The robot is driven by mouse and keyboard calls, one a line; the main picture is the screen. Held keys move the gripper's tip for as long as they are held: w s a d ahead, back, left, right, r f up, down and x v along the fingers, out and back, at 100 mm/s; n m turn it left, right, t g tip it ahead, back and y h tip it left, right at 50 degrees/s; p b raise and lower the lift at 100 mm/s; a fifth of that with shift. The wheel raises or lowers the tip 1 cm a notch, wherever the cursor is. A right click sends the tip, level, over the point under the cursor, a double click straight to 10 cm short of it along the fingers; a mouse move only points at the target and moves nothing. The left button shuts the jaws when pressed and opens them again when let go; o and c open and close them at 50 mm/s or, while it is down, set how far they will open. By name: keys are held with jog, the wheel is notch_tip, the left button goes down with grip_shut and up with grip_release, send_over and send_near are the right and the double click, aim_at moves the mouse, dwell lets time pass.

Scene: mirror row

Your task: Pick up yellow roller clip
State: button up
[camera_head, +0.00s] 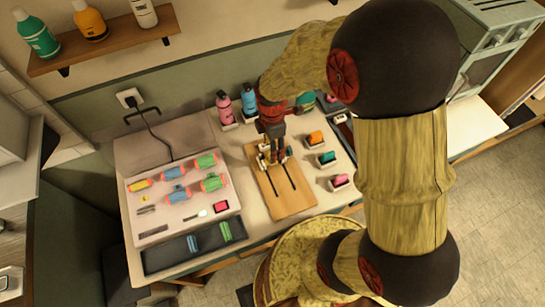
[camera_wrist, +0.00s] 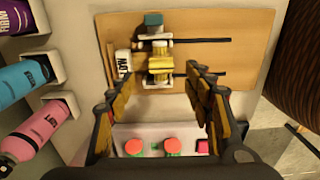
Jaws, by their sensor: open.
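A small yellow clip (camera_wrist: 160,66) with pale end pieces sits on a wooden board (camera_wrist: 215,68), seen in the wrist view. My gripper (camera_wrist: 160,78) is open, with one finger on each side of the yellow clip in that picture. I see a gap between the clip and both fingers; contact does not show. In the head view my gripper (camera_head: 274,157) is over the far end of the board (camera_head: 293,203) and largely hides what is there. Another yellow roller (camera_head: 139,185) lies on the pale tray at left.
A blue-grey clip (camera_wrist: 153,20) and a white labelled block (camera_wrist: 123,63) are close to the yellow clip. Dark rods lie along the board. Pink (camera_head: 224,108) and blue (camera_head: 249,100) bottles stand behind. Small coloured items (camera_head: 326,158) stand to the right.

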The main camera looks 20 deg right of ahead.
notch_tip(320, 180, down, 6)
jog(key=shift+d+r+b, duration=0.1)
jog(key=shift+b, duration=0.5)
jog(key=c, duration=0.3)
jog(key=c, duration=0.7)
jog(key=shift+c, duration=0.3)
